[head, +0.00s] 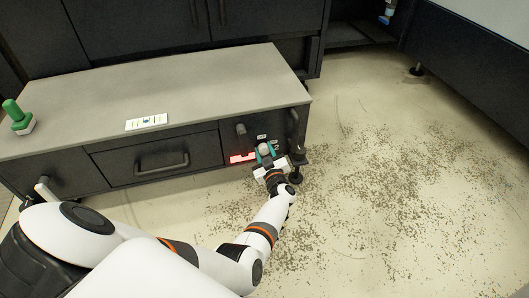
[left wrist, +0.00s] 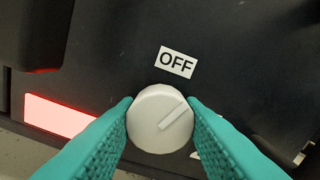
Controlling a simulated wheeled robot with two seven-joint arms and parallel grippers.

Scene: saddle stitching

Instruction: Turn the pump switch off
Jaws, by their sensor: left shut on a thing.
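The pump switch is a round white knob (left wrist: 150,105) on the dark front panel of the cabinet. In the left wrist view, the line on its face points to the upper right, to the right of the "OFF" label (left wrist: 176,61) above it. My left gripper (left wrist: 160,122) has its teal fingers shut on both sides of the knob. In the head view, my left gripper (head: 266,158) is at the right end of the cabinet front, with the pale knob (head: 264,148) between its fingers. Another label is mostly hidden behind the right finger. My right gripper is not in view.
A lit red indicator (left wrist: 60,115) is left of the knob, also seen in the head view (head: 242,157). The low cabinet (head: 200,85) has a dark drawer handle (head: 162,162). A green object (head: 18,117) and a white card (head: 146,122) rest on top. Dark specks cover the floor (head: 390,190).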

